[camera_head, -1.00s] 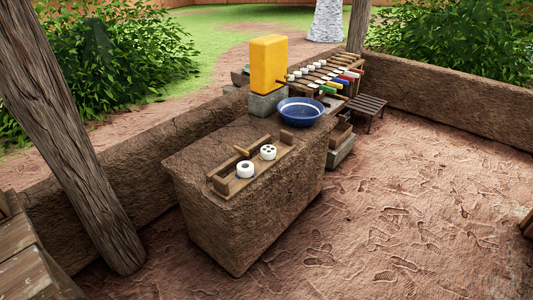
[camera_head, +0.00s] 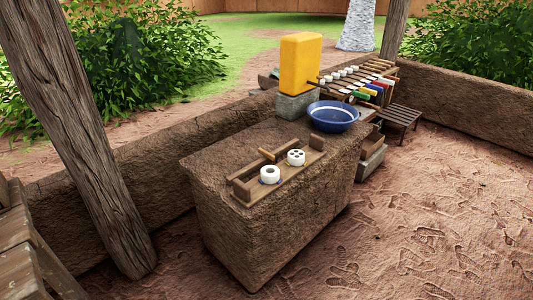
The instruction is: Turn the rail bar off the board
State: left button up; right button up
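A wooden board (camera_head: 283,184) lies on top of the mud counter, with a raised block at each end. A short wooden bar (camera_head: 267,155) sticks up at a slant at its back edge, and I take this for the rail bar. Two white round pieces stand on the board: one with a single wide hole (camera_head: 270,174) at the left, one with several small holes (camera_head: 296,157) at the right. How the bar is joined to the board is too small to tell. Neither of my grippers is in view.
The mud counter (camera_head: 262,228) stands in mid-view. A blue bowl (camera_head: 333,116) sits at its back right, near a yellow container (camera_head: 301,62) on a grey block. A rack (camera_head: 362,82) with coloured-handled tools is behind. A wooden post (camera_head: 85,140) stands left. The ground at right is clear.

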aim_at(265, 152)
jog(key=u, duration=0.55)
jog(key=i+l+u, duration=0.25)
jog(key=u, duration=0.15)
jog(key=i+l+u, duration=0.15)
jog(key=l+u, duration=0.25)
jog(key=i+l, duration=0.15)
jog(key=l, duration=0.25)
jog(key=i+l+u, duration=0.15)
jog(key=l, duration=0.3)
jog(key=i+l, duration=0.1)
jog(key=l, duration=0.3)
jog(key=i+l+u, duration=0.1)
jog(key=l, duration=0.35)
